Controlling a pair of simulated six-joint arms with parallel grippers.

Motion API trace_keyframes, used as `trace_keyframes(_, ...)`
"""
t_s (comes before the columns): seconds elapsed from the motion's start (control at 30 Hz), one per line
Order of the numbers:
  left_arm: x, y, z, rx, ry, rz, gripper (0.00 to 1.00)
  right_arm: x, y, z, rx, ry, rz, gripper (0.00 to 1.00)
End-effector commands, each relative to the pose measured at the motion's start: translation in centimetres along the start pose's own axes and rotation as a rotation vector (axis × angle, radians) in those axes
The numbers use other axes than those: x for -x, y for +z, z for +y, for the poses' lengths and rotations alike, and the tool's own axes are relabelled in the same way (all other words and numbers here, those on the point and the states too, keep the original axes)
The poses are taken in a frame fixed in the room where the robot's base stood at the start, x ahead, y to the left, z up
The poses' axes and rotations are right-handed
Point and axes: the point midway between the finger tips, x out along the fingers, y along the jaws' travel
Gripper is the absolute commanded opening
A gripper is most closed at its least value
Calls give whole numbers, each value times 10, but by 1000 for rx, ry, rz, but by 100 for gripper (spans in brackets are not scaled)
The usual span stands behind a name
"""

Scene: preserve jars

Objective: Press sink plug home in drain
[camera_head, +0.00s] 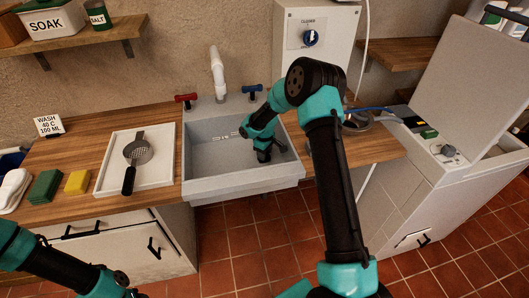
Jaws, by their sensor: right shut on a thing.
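The sink (225,184) is a pale grey basin set into the wooden counter, with a white spout (218,70) behind it. My right gripper (263,156) reaches down into the right part of the basin, close to its floor. It is shut on a small dark thing, seemingly the sink plug, which the fingers mostly hide. The drain is hidden too, so I cannot tell whether the plug is in it or above it. My left arm shows at the lower left, but its gripper is out of view.
A red tap (186,98) and a blue tap (252,89) flank the spout. Left of the sink a white tray (112,180) holds a strainer (138,152). A yellow sponge (77,182) and a green sponge (45,187) lie further left. A white machine (435,180) stands right.

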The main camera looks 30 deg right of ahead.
Motion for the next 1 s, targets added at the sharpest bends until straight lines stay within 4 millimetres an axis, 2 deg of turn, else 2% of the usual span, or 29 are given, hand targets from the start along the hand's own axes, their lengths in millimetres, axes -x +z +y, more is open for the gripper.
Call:
trace_keyframes(0.37, 0, 0, 0, 0, 0, 0, 43, -5, 0, 0, 0, 0, 0, 26)
trace_keyframes(0.4, 0, 0, 0, 0, 0, 0, 43, -5, 0, 0, 0, 0, 0, 44)
trace_keyframes(0.7, 0, 0, 0, 0, 0, 0, 43, -5, 0, 0, 0, 0, 0, 72)
trace_keyframes(1.0, 0, 0, 0, 0, 0, 0, 43, -3, 0, 0, 0, 0, 0, 72)
